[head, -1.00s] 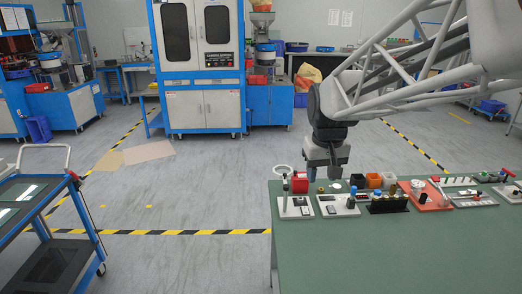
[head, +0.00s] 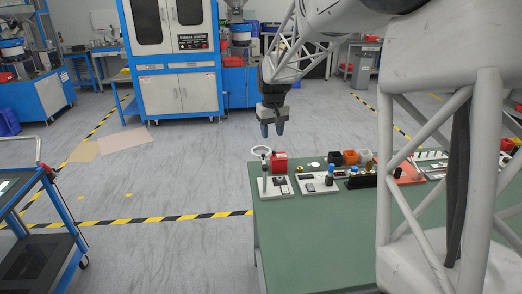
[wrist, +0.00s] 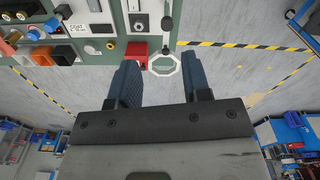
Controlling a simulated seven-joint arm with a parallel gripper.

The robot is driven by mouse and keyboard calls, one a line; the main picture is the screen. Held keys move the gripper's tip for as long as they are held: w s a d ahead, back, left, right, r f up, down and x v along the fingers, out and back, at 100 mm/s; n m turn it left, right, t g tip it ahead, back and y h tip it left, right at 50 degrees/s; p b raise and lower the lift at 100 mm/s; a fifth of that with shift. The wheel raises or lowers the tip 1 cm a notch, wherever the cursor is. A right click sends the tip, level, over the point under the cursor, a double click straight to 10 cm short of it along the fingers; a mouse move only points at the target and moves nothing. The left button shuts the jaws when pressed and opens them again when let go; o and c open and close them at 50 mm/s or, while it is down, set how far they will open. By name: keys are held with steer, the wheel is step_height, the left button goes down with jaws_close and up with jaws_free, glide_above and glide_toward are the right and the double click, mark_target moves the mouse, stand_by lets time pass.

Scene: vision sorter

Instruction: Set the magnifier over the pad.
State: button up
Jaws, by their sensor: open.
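A pale ring (head: 261,151), which looks like the magnifier, sits at the table's far left corner, behind a dark-topped post (head: 264,180). In the wrist view the ring (wrist: 151,70) is octagonal, lies in line with the post's arm and reaches past the table edge. The post stands on a white board with a small dark square (head: 280,189), probably the pad. My gripper (head: 272,131) is open and empty, pointing down above and beyond the ring.
A red box (head: 279,163) stands close beside the ring. More boards with small parts, black and orange bins (head: 350,157) and an orange-red board (head: 408,172) continue rightward. The green table's front (head: 315,240) is clear. A blue cart (head: 45,215) stands apart at left.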

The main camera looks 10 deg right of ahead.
glide_above(263, 154)
steer(key=shift+n, duration=0.3)
step_height(263, 154, down, 6)
steer(key=shift+f, duration=0.1)
steer(key=shift+f, duration=3.85)
jaws_close()
